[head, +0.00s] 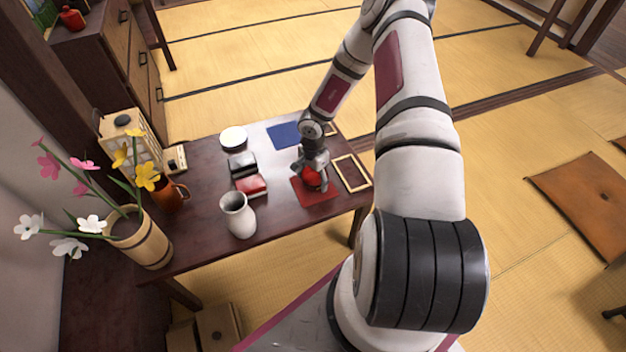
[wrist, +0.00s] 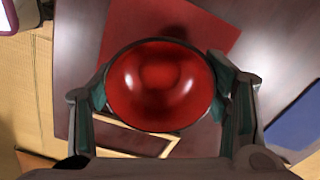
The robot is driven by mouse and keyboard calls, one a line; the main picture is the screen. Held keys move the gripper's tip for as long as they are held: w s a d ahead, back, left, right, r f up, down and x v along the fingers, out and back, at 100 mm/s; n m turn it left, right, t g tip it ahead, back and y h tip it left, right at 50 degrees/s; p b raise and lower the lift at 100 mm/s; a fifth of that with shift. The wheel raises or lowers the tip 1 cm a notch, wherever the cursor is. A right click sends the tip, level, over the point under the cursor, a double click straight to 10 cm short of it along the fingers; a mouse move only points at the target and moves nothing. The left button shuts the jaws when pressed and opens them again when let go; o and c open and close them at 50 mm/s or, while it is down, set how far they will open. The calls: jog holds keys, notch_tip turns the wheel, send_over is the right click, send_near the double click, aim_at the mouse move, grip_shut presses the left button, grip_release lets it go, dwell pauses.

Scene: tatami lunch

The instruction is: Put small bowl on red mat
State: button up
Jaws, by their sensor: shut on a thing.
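The small bowl (wrist: 160,85) is red and glossy inside with a dark rim. It sits upright between the two fingers of my gripper (wrist: 165,100), which is shut on it. In the head view my gripper (head: 315,172) points down with the small bowl (head: 312,179) over the red mat. The red mat (head: 321,197) is a flat square near the right part of the low table, and in the wrist view the red mat (wrist: 190,24) shows partly behind the bowl. I cannot tell whether the bowl touches the mat.
A wooden frame (head: 352,173) lies right of the mat, and a blue mat (head: 284,135) lies behind. A white vase (head: 238,215), a red box (head: 251,185), a black box (head: 242,165) and a white round container (head: 233,138) stand left on the dark table (head: 205,185).

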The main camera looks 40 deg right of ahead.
jog(key=shift+f, duration=0.25)
jog(key=shift+f, duration=0.2)
jog(key=o, duration=1.2)
